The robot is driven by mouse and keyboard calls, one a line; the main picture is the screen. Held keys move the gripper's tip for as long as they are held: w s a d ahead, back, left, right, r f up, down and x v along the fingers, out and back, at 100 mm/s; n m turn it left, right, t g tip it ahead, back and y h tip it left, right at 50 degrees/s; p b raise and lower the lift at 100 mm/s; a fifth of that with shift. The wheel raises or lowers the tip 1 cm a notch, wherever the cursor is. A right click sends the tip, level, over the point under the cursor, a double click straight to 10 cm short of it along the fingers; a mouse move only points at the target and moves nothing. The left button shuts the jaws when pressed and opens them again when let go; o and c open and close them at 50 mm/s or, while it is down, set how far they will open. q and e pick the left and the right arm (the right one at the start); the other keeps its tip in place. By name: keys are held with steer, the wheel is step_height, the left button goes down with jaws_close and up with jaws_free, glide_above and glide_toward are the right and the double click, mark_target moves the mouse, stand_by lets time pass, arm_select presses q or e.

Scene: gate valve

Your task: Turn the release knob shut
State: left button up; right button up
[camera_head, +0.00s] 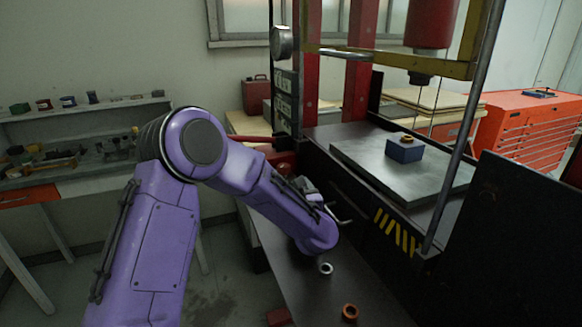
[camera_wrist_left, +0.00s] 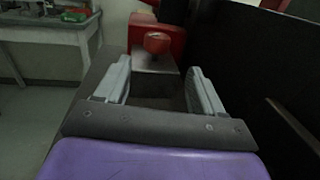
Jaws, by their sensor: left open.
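In the left wrist view, a red rounded knob (camera_wrist_left: 157,42) stands straight ahead, beyond my left gripper (camera_wrist_left: 159,68). The two grey fingers are wide apart, with nothing between them. The knob looks apart from the fingertips and lies roughly on the line between them. In the head view, my purple left arm reaches over the dark bench toward the red unit (camera_head: 281,163) at the foot of the press. The left gripper (camera_head: 308,184) is mostly hidden there behind my forearm, and I cannot make out the knob. My right gripper is in neither view.
The press has a steel plate (camera_head: 365,158) holding a blue block (camera_head: 404,150). Its dark side wall is close on the right in the wrist view. A pale ring (camera_head: 326,269) and a copper ring (camera_head: 350,312) lie on the dark bench (camera_head: 290,285). A shelf stands left.

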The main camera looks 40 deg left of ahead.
mark_target(285, 173)
arm_select(q)
steer(key=a, duration=0.1)
steer(key=p, duration=0.1)
steer(key=w+a+r, duration=0.1)
steer(key=shift+a, duration=0.35)
steer(key=x, duration=0.2)
steer(key=p+x, duration=0.1)
steer(key=x, duration=0.1)
steer(key=p+x, duration=0.1)
steer(key=x, duration=0.1)
steer(key=shift+w+a+f, duration=0.25)
steer(key=shift+w+f, duration=0.1)
steer(key=shift+w, duration=0.05)
steer(key=shift+a, duration=0.25)
steer(key=shift+w, duration=0.1)
steer(key=c, duration=0.9)
